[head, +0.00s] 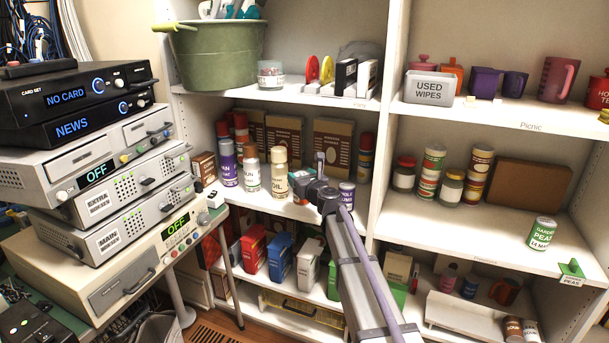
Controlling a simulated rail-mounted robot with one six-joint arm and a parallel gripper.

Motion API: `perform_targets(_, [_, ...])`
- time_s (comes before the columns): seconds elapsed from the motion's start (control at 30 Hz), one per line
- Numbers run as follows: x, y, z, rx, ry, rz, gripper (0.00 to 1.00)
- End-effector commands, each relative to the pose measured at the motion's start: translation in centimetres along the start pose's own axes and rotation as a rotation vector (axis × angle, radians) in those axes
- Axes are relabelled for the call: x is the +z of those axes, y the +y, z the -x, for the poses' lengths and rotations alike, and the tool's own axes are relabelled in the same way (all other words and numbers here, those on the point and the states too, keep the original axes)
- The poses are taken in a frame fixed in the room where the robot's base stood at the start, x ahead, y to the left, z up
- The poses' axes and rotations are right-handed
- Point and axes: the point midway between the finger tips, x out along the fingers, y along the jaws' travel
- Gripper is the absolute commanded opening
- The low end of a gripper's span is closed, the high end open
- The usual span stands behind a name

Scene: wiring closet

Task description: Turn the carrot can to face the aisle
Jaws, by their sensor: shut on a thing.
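My gripper (303,180) reaches into the middle shelf of the left bay, just right of the cream oil bottle (280,172) and left of a purple-labelled can (346,195). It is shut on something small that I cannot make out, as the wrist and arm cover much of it. I cannot read a carrot label on any can. In the right bay, stacked cans with red, green and brown labels (430,172) stand near the back.
A green peas tag (571,270) sits on the right shelf's front edge. A white upright (386,130) divides the bays. Boxes and bottles crowd the left shelf. Stacked electronics (110,190) stand at the left.

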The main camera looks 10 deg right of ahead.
Motion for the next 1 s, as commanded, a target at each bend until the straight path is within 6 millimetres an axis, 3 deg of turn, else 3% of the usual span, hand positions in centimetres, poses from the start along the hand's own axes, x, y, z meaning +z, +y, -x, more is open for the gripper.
perform_targets(0.6, [-0.5, -7.7, -6.7, -0.001, 0.000, 0.000, 0.24])
perform_targets(0.7, [-3.0, -7.4, -6.4, 0.000, 0.000, 0.000, 0.24])
perform_targets(0.8, [-4.1, -7.4, -6.4, -0.001, 0.000, 0.000, 0.24])
perform_targets(1.0, [-4.8, -7.4, -6.4, -0.001, 0.000, 0.000, 0.24])
